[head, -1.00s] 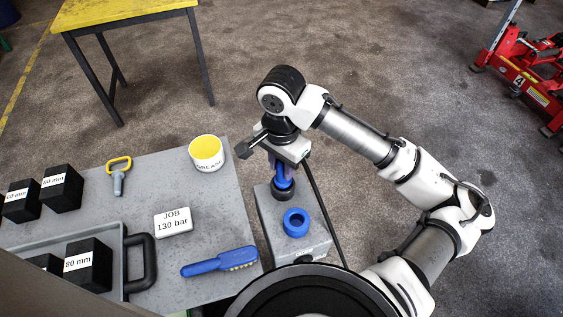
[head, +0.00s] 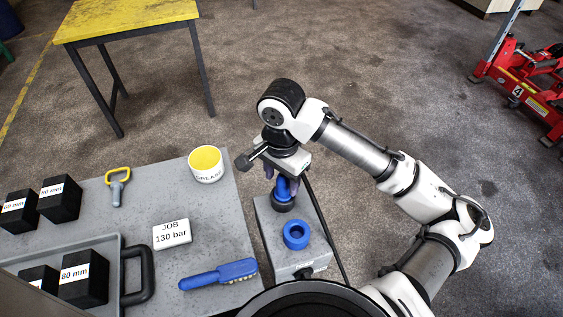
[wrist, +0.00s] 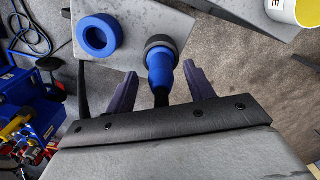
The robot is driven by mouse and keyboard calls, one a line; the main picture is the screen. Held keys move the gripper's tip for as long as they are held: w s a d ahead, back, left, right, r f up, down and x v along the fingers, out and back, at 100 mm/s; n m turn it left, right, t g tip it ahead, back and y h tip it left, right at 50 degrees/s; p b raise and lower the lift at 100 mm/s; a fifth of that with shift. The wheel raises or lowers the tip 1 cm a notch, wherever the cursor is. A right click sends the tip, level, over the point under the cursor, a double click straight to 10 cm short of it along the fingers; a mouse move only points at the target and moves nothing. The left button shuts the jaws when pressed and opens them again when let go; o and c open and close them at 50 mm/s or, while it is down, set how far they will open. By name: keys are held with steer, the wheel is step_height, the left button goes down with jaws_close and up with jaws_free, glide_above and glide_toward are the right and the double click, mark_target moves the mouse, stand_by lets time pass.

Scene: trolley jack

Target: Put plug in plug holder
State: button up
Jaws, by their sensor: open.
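The blue plug (head: 284,188) stands upright in a dark round collar (head: 283,206) on top of a grey box (head: 296,260). In the wrist view the plug (wrist: 162,70) has a black tail toward my gripper. A blue ring with a round opening (head: 296,235) sits beside it on the same box, empty. I cannot tell from any label which of the two is the plug holder. My gripper (wrist: 162,72) is open, its purple fingers on either side of the plug's rear part, with gaps showing. It is above the plug in the head view (head: 281,182).
A black cable runs past the box. A grey worktop left of it holds a grease tub (head: 206,165), a blue brush (head: 220,274), a job card (head: 172,233), a yellow-handled tool (head: 118,185) and black blocks. Open floor lies right of the box.

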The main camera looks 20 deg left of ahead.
step_height(320, 180, up, 13)
steer(key=shift+r, duration=0.2)
stand_by(0.6)
